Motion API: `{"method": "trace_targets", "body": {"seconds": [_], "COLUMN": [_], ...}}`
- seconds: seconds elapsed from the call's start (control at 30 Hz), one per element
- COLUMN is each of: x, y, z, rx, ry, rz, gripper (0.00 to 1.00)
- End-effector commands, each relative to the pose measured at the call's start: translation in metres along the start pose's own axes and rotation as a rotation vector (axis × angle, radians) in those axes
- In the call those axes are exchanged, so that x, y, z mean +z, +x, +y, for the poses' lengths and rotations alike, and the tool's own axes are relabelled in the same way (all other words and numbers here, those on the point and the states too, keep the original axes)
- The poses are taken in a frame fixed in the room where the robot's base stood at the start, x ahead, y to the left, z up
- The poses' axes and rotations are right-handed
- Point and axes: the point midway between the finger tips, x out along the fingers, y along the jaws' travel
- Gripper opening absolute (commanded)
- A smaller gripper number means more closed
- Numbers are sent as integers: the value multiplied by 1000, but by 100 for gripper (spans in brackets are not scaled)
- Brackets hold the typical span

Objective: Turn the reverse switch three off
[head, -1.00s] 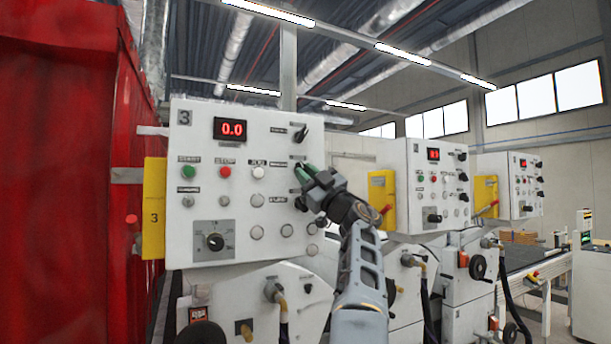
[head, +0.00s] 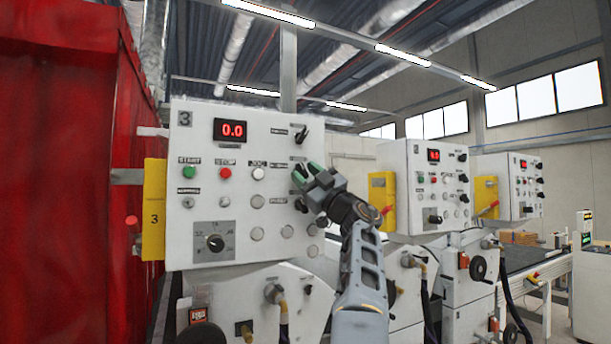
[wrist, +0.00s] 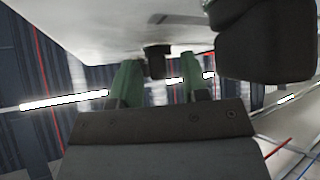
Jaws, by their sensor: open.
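The white control panel (head: 205,135) marked 3 faces me in the head view. A column of black rotary switches runs down its right side. The top switch (head: 302,134) is clear of my gripper; the lower switch (head: 301,205) is beside it. My gripper (head: 307,170) is at the middle switch, which it partly covers. In the wrist view my gripper (wrist: 161,82) has its green fingers apart, with a small dark switch knob (wrist: 155,60) in line with the gap. Contact cannot be told. The switch labels are too small to read surely.
A larger dark knob (wrist: 265,45) is close to the right finger in the wrist view. A red wall (head: 65,150) and yellow plate (head: 154,208) stand left. More panels (head: 425,185) stand at right.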

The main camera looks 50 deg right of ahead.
Motion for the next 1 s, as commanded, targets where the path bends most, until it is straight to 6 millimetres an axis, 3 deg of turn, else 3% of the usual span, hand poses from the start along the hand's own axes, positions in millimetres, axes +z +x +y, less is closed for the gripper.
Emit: {"method": "trace_targets", "body": {"seconds": [0.23, 0.7, 1.0], "x": [4, 3, 1], "y": [-21, -111, -136], "z": [-2, -2, -1], "rx": [1, 2, 0], "ry": [-2, -2, -1], "rz": [-3, -2, 1], "gripper": [42, 42, 42]}}
